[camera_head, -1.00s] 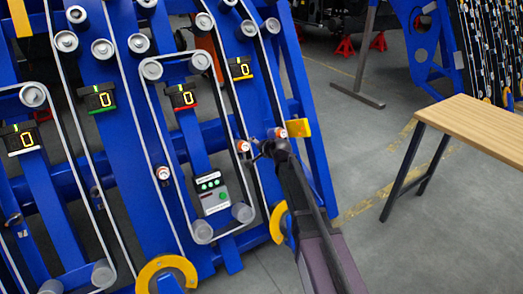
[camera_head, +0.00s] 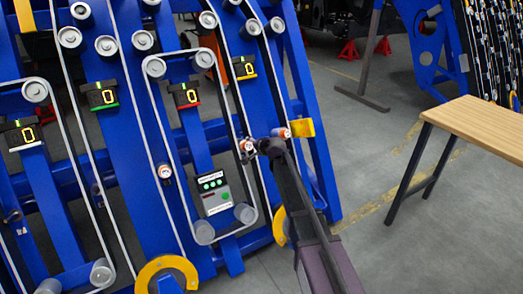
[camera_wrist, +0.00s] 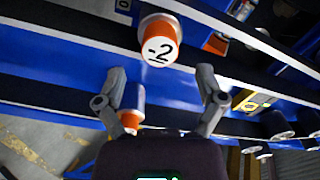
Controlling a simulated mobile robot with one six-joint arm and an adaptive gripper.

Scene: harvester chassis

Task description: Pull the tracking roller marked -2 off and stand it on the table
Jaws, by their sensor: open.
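The tracking roller marked -2 (camera_wrist: 160,45) is a short orange and white cylinder on the blue chassis in the wrist view. Its marked end faces my gripper (camera_wrist: 161,71), whose fingers are spread on either side and just short of it, holding nothing. A second orange and white roller (camera_wrist: 132,103) shows behind my left finger. In the head view my gripper (camera_head: 262,147) is beside one roller (camera_head: 247,146), with another roller (camera_head: 282,133) to its right. Markings are unreadable there. The wooden table (camera_head: 490,125) stands at the right, with its visible top bare.
Thin belts run over grey pulleys (camera_head: 155,67) on the chassis. A control box (camera_head: 213,189) with green lights is left of my arm. A yellow block (camera_head: 303,128) juts out right of the rollers. Open floor lies between chassis and table.

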